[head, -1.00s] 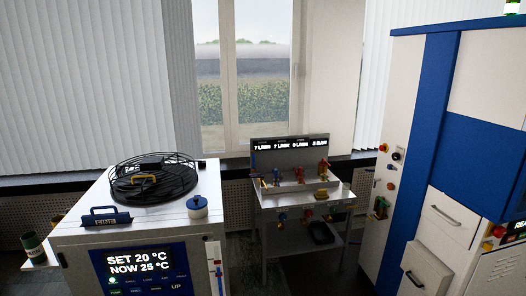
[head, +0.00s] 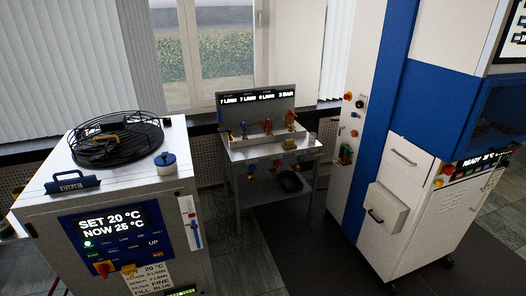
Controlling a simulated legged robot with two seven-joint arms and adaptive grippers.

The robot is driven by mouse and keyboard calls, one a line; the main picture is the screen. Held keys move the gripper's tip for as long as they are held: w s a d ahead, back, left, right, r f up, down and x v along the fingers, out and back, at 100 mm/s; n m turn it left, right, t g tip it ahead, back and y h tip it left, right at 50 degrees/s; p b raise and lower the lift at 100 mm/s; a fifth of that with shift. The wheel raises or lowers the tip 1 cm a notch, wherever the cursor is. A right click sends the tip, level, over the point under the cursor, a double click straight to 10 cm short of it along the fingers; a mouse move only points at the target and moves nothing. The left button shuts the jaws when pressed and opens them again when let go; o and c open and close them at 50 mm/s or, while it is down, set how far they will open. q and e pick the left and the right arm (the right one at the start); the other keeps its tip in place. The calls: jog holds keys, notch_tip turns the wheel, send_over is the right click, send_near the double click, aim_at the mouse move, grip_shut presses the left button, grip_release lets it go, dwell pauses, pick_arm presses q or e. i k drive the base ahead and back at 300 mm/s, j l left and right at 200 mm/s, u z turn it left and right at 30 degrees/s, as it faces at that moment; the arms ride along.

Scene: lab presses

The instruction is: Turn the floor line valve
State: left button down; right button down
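Several small coloured valves sit at a bench (head: 262,152) near the window. On its top stand a blue valve (head: 243,128), a red-orange valve (head: 291,120) and another orange one (head: 267,126). More valves hang below the bench's front edge, including a red one (head: 275,167) and a yellow-green one (head: 251,171). A yellow, red and green fitting (head: 346,153) is on the side of the blue and white cabinet. I cannot tell which valve is the floor line valve. Neither of my grippers is in view.
The blue and white cabinet (head: 375,120) stands at the right. Open floor and a dark mat (head: 300,235) lie between them.

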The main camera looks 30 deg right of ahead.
aim_at(252, 169)
jog(key=i+l+z, duration=0.1)
jog(key=i+l, duration=0.15)
jog(key=l, duration=0.2)
jog(key=i+l+z, duration=0.1)
jog(key=i+l, duration=0.15)
jog(key=l, duration=0.15)
jog(key=i+l+z, duration=0.1)
jog(key=i+l, duration=0.2)
jog(key=l, duration=0.15)
